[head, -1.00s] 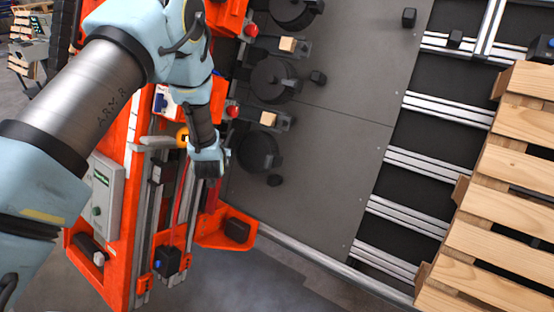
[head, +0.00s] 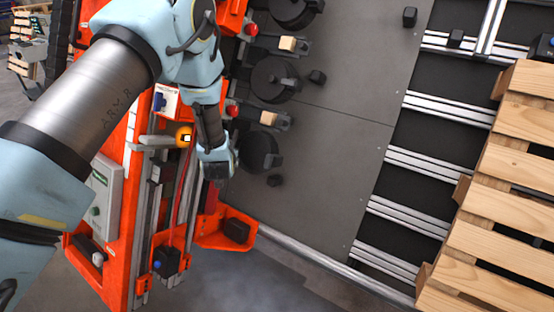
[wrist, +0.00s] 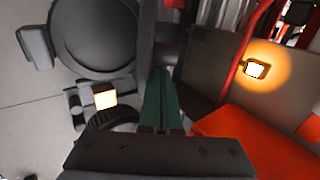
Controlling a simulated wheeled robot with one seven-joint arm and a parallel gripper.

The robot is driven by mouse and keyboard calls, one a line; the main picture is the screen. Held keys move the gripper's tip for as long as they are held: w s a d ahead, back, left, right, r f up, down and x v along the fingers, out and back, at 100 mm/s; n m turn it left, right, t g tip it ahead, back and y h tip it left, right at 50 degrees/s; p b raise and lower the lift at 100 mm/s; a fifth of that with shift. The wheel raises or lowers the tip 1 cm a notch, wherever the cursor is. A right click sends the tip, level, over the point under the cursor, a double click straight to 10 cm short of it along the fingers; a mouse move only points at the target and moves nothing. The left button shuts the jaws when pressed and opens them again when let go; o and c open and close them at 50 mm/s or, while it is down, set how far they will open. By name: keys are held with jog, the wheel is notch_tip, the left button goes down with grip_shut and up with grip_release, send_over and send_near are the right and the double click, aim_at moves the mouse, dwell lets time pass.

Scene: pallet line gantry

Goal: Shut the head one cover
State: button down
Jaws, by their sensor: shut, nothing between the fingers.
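My gripper (head: 217,172) points down beside the orange gantry head, over the edge of the grey deck. In the wrist view its dark green fingers (wrist: 162,100) are shut and empty. No label marks the head one cover, so I cannot tell for sure which part it is. An orange bracket or flap (head: 212,230) sticks out to the right below my gripper. In the wrist view an orange panel (wrist: 250,140) lies right of the fingers, beside a grey plate (wrist: 212,62) and a lit amber lamp (wrist: 256,70). I see no clear contact with the fingers.
Round black discs (head: 275,80) with clamps and wooden blocks (head: 268,118) line the deck (head: 330,150) close to my gripper. A wooden pallet (head: 500,200) stands at the right. The middle of the deck is clear.

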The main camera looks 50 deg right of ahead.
jog(key=shift+s+d+f+b, duration=0.25)
jog(key=shift+s+d, duration=0.15)
jog(key=shift+s, duration=0.2)
jog(key=shift+s+d+f+b, duration=0.2)
jog(key=shift+s+d, duration=0.15)
jog(key=shift+s, duration=0.2)
jog(key=shift+s+d, duration=0.1)
jog(key=shift+d, duration=0.05)
jog(key=shift+s+d+f+b, duration=0.35)
jog(key=shift+s+d+b, duration=0.15)
jog(key=shift+d, duration=0.2)
jog(key=shift+s+d+f+b, duration=0.3)
jog(key=shift+s+d+b, duration=0.1)
jog(key=shift+s+d, duration=0.25)
jog(key=shift+d, duration=0.1)
jog(key=shift+s+d+f+b, duration=0.2)
jog(key=shift+d+f+b, duration=0.15)
jog(key=shift+d, duration=0.25)
jog(key=shift+s+d+f+b, duration=0.2)
jog(key=shift+d+b, duration=0.2)
jog(key=shift+d, duration=0.15)
jog(key=shift+s+d+f+b, duration=0.15)
jog(key=shift+d+f+b, duration=0.2)
jog(key=shift+d, duration=0.25)
